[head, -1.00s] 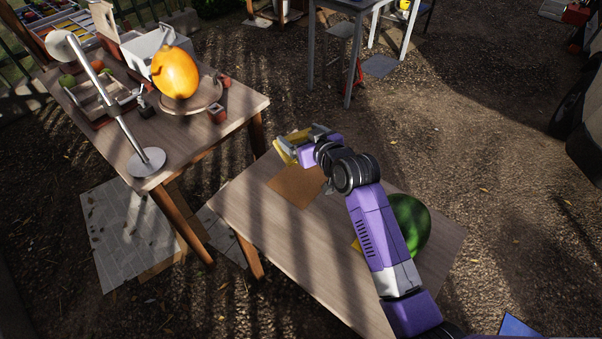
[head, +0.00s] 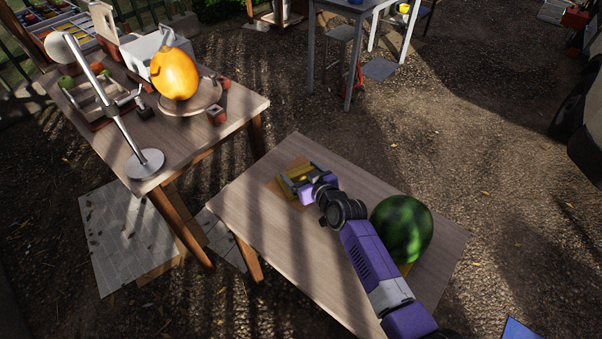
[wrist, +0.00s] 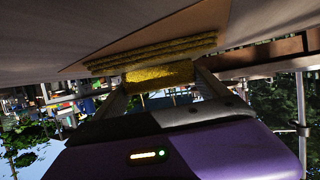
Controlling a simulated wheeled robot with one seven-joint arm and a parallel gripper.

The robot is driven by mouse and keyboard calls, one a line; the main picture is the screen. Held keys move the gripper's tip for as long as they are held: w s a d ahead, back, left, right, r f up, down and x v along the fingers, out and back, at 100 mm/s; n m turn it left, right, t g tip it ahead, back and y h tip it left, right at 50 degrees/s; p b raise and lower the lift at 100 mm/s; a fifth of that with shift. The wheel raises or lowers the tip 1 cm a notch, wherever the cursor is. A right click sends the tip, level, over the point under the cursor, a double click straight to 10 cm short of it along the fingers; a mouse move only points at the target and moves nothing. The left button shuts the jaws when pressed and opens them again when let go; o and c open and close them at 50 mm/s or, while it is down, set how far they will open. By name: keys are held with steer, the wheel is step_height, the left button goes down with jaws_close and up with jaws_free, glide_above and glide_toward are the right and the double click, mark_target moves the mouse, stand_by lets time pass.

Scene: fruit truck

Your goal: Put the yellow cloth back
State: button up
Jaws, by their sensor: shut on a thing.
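The yellow cloth (wrist: 158,75) is pinched between the fingers of my gripper (wrist: 155,84) in the wrist view. Folded yellow layers (wrist: 150,52) show just beyond the fingertips, against the brown mat (wrist: 130,30); whether they touch it is hard to tell. In the head view my gripper (head: 296,181) is low over the mat (head: 299,163) at the far left part of the near wooden table (head: 320,250). My gripper hides part of the cloth and mat there.
A watermelon (head: 402,228) sits on the right of the same table, close to my arm, with something yellow (head: 406,268) under it. The left table (head: 235,108) holds a lamp (head: 147,162), a yellow-orange fruit (head: 175,74) and crates. The near table's left middle is clear.

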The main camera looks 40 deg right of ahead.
steer(key=o, duration=1.2)
steer(key=shift+o, duration=0.2)
